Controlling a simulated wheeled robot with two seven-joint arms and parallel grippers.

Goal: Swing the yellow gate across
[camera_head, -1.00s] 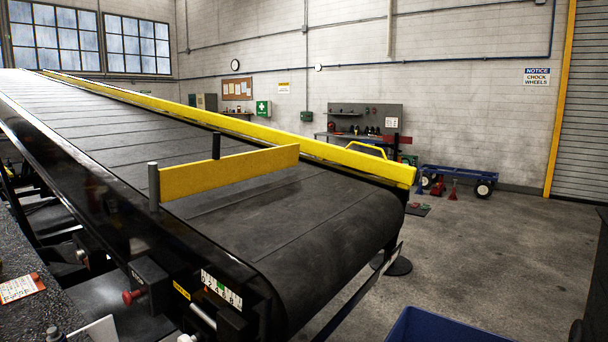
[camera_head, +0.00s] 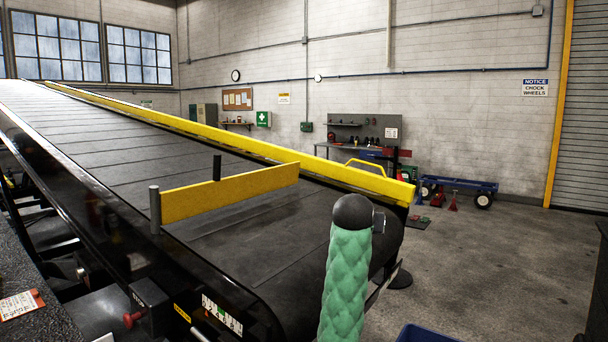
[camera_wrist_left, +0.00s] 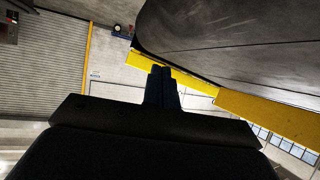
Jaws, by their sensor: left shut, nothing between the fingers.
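The yellow gate (camera_head: 235,191) is a flat board standing on edge above the dark belt (camera_head: 110,135). Its near-left end meets a grey post (camera_head: 155,210) at the belt's near side; its other end points toward the far yellow rail (camera_head: 330,170). A dark post (camera_head: 217,167) stands behind the gate. My green-padded arm (camera_head: 345,285) rises in front of the belt's end, right of the gate and apart from it. My left gripper (camera_wrist_left: 161,72) is shut and empty in the wrist view, with the gate (camera_wrist_left: 268,117) off to the right. My right gripper is out of view.
A control box with a red knob (camera_head: 131,320) sits on the loader's near side. A blue bin (camera_head: 425,334) shows at the bottom edge. The floor to the right is clear up to a blue cart (camera_head: 460,184).

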